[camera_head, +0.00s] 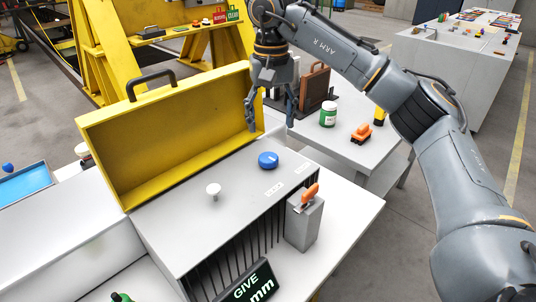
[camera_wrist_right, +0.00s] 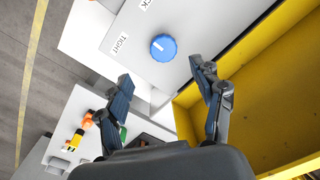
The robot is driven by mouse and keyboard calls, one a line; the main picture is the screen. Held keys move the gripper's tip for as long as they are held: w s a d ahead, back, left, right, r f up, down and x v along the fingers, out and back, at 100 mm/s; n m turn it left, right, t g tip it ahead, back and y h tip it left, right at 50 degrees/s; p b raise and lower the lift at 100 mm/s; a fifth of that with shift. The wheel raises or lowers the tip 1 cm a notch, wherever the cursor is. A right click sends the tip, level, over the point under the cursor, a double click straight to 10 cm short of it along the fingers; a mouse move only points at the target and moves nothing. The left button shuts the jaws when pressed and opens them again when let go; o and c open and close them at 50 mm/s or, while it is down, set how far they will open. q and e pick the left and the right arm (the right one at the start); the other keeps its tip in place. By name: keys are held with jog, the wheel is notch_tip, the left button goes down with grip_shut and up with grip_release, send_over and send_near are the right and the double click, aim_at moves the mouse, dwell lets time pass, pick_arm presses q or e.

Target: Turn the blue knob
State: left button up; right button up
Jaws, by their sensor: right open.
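The blue knob (camera_head: 268,160) sits on top of the grey control box (camera_head: 190,222), near its right end. In the right wrist view the blue knob (camera_wrist_right: 163,47) shows a white pointer line, with a label reading "TIGHT" beside it. My right gripper (camera_head: 270,118) is open and empty, above and behind the knob, near the right end of the yellow lid. In the right wrist view its fingers (camera_wrist_right: 165,82) are spread wide, with the knob beyond and between them, not touched. My left gripper is not in view.
The open yellow lid (camera_head: 165,130) stands behind the box. A white knob (camera_head: 213,190) and an orange-handled switch (camera_head: 309,196) are close by. A sign (camera_head: 247,287) leans in front. A side table holds a green jar (camera_head: 328,114) and an orange item (camera_head: 361,132).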

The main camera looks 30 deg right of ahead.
send_over(269, 157)
notch_tip(269, 157, down, 4)
jog(key=shift+a+f+b, duration=0.1)
jog(key=shift+f+b, duration=0.15)
jog(key=shift+b, duration=0.1)
notch_tip(269, 157, down, 4)
jog(key=shift+r, duration=0.25)
jog(key=shift+f, duration=0.65)
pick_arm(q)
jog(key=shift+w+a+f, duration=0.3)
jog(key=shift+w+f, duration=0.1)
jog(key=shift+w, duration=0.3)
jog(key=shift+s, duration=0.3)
pick_arm(e)
jog(key=c, duration=1.1)
